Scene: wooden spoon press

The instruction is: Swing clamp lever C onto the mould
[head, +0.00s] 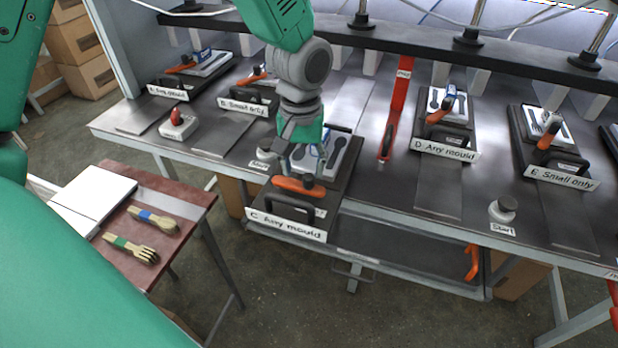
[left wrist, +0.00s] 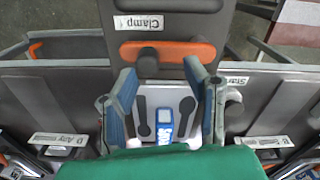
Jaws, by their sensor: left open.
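Clamp lever C (head: 298,186) is orange and lies across the front of station C, just behind its black handle and the "C. Any mould" sign (head: 287,223). The mould (head: 335,154) sits behind the lever, a pale plate with dark utensil-shaped hollows and a blue piece on it. In the left wrist view the lever (left wrist: 168,50) lies crosswise beyond the mould plate (left wrist: 183,102). My left gripper (head: 304,168) is open above the mould, its fingertips close to the lever; in the left wrist view its fingers (left wrist: 163,76) are spread with nothing between them. Contact with the lever cannot be told.
Start buttons stand left of station C (head: 264,157) and on the right (head: 503,209). A red post (head: 400,90) rises right of station C. Stations D (head: 447,110) and E (head: 547,130) lie further right. A dark rail (head: 430,48) crosses above the bench. A small red table (head: 188,203) stands front left.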

